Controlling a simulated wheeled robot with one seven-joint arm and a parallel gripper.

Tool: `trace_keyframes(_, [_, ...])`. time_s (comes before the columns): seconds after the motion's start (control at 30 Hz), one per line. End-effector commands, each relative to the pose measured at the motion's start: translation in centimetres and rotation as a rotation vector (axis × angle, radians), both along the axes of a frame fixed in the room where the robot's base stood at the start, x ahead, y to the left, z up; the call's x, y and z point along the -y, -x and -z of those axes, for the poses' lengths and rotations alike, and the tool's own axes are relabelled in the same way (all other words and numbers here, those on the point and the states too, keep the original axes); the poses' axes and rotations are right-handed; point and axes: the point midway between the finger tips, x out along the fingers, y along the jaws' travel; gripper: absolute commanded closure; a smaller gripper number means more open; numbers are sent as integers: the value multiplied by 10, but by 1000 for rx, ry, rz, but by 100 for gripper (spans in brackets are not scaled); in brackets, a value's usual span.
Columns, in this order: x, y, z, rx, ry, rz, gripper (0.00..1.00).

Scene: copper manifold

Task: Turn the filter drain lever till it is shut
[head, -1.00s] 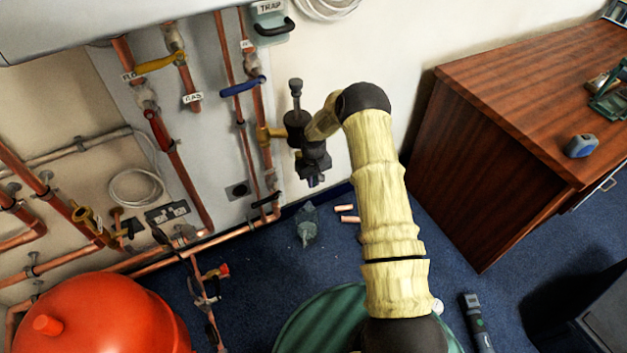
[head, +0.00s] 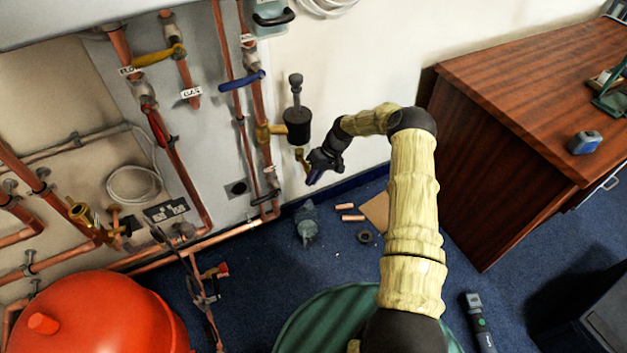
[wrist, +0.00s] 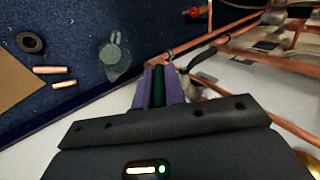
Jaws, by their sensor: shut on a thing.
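The black magnetic filter body (head: 298,126) hangs on the wall pipework, with a small brass drain valve (head: 300,156) under it. My gripper (head: 315,178) is just below and to the right of that valve. In the wrist view my gripper (wrist: 158,72) has its purple fingers closed on a narrow dark green piece, which I take as the filter drain lever (wrist: 158,88). The fingers cover most of the lever. Its angle against the valve cannot be told in the head view.
A blue lever (head: 242,83) and yellow lever (head: 158,55) are on nearby pipes. A grey-green part (head: 307,222), copper offcuts (head: 346,207) and a dark ring (head: 364,236) lie on the carpet. A wooden desk (head: 470,180) stands right; a red vessel (head: 100,315) stands lower left.

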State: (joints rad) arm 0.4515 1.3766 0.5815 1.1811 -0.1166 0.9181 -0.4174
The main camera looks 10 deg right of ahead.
Motion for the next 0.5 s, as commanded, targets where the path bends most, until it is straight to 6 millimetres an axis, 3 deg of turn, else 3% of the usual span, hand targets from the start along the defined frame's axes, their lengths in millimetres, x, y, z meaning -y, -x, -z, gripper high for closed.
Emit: trace_keyframes(0.5, [1, -1, 10, -124, -476, 2, 100])
